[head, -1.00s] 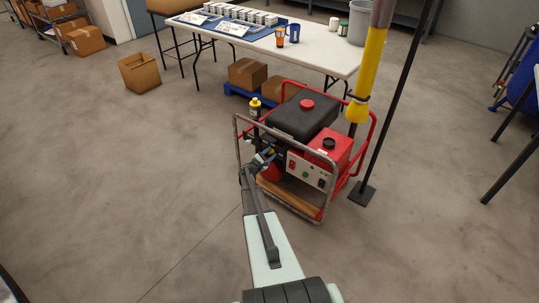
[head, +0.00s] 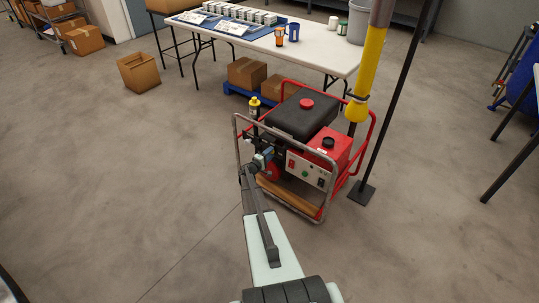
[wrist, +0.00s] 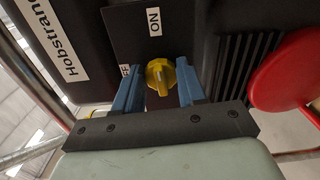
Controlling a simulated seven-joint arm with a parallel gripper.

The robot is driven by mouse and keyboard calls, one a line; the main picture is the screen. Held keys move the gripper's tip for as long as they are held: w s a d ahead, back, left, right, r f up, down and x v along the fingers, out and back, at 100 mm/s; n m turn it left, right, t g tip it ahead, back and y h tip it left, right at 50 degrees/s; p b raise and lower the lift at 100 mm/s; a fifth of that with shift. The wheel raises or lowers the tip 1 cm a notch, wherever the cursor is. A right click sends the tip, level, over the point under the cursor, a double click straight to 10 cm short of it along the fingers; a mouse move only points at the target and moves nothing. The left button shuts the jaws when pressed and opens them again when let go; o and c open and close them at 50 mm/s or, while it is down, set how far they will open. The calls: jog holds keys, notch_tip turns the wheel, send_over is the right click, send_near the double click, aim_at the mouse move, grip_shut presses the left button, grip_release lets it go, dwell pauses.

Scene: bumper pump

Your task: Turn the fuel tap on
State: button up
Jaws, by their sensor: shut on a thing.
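The fuel tap is a small yellow knob (wrist: 160,77) on a black panel of the machine in the wrist view. My gripper (wrist: 159,80) has its two blue fingers on either side of the knob and is shut on it. An ON label (wrist: 154,22) sits above the knob. Another label (wrist: 125,70) shows partly at the left, mostly hidden by the left finger. The knob's raised ridge runs roughly up and down in the picture. In the head view my gripper (head: 266,160) is at the left side of the red and black pump (head: 304,116); the knob cannot be made out there.
A tubular frame (head: 325,205) surrounds the pump, close to my arm. A red round part (wrist: 285,72) and black ribs are right of the knob. A yellow-wrapped post (head: 366,75) stands behind, and a white table (head: 320,48) is farther back. The front floor is clear.

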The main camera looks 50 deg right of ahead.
jog(key=shift+m, duration=0.5)
jog(key=o, duration=1)
jog(key=a, duration=1.3)
jog(key=shift+a, duration=0.4)
jog(key=shift+n, duration=0.3)
